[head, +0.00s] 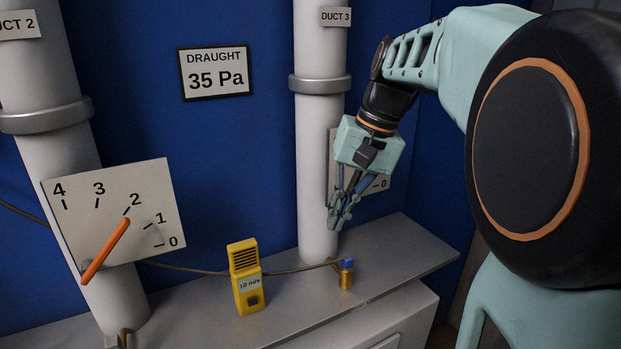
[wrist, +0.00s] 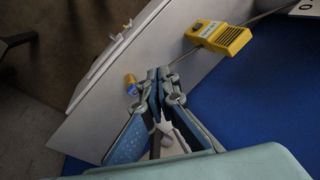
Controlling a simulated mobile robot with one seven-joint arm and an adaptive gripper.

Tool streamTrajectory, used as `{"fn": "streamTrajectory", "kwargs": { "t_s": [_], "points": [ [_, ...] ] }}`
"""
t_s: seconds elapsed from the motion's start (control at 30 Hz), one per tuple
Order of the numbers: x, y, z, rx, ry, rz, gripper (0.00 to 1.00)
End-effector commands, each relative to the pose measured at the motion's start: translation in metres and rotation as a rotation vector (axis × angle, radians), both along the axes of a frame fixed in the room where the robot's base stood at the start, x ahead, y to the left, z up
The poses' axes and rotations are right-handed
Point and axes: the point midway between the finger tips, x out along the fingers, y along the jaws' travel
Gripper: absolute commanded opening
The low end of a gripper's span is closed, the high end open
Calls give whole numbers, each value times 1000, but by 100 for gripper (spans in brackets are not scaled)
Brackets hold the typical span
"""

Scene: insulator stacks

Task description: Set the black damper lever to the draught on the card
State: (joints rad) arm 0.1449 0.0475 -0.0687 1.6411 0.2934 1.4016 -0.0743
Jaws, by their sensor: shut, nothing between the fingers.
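The card (head: 215,70) on the blue wall reads "DRAUGHT 35 Pa". The duct 3 pipe (head: 319,150) stands right of the card. In the wrist view the closed fingertips (wrist: 160,72) fill the middle.
Duct 2's dial plate (head: 151,190) carries an orange lever (head: 106,250) pointing near 2. On the grey ledge (head: 400,250) stand a yellow meter (head: 245,276) marked "10 m/s" and a brass fitting with a blue top (head: 346,275), below my fingertips. A cable crosses behind the meter.

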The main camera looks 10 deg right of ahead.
Motion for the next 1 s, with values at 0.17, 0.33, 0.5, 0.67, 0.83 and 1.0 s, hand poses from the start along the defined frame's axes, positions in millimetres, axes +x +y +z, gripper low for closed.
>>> {"fn": "streamTrajectory", "kwargs": {
  "t_s": [0.17, 0.33, 0.5, 0.67, 0.83, 1.0],
  "points": [
    [-2, -1, -42, 357, 55, -213, 0],
    [14, -19, -47, 703, 17, -421, 0],
    [34, -72, -35, 1033, -110, -629, 0],
    [39, -140, -20, 1274, -280, -791, 0],
    [35, -190, -8, 1410, -414, -884, 0],
    [36, -201, -2, 1443, -453, -905, 0]
  ]
}}
